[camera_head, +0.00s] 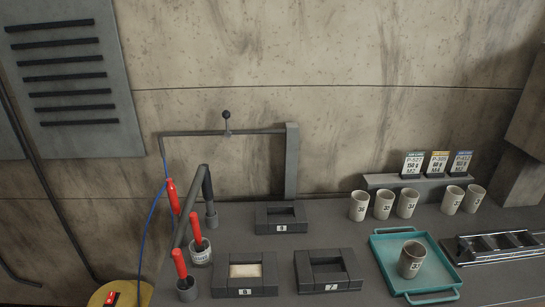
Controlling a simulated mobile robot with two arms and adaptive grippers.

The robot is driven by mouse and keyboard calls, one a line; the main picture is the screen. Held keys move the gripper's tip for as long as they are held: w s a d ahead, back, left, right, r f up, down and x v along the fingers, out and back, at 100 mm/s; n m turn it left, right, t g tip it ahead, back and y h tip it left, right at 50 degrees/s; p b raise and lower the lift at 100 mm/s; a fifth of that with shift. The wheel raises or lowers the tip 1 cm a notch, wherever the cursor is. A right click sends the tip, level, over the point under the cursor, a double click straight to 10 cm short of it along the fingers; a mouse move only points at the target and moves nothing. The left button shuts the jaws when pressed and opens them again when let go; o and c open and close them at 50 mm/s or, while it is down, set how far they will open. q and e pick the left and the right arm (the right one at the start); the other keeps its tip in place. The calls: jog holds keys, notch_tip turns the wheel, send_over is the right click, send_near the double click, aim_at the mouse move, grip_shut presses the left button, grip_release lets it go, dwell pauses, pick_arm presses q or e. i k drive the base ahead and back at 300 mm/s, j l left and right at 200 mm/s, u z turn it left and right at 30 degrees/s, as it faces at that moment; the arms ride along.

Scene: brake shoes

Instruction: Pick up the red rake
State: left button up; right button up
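Several red handles stand at the left end of the grey table. One red handle (180,263) rises tilted from a small dark holder (187,291) at the front. A second red handle (195,229) leans out of a pale labelled cup (201,254) just behind it. A third red piece (172,195) hangs upright on a blue cord below a grey overhead bar. The working ends of the two standing tools are hidden, so I cannot tell which is the rake. Neither of my grippers is in view, and nothing is seen touching these handles.
A bent dark grey bar (192,203) arches close by the handles. Dark square moulds (328,272) stand to their right, one with pale filling (245,271). Farther right are a teal tray (395,280), several numbered cups (383,205) and a metal rack (497,246).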

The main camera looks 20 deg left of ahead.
aim_at(177, 255)
jog(key=k+u, duration=0.15)
jog(key=u, duration=1)
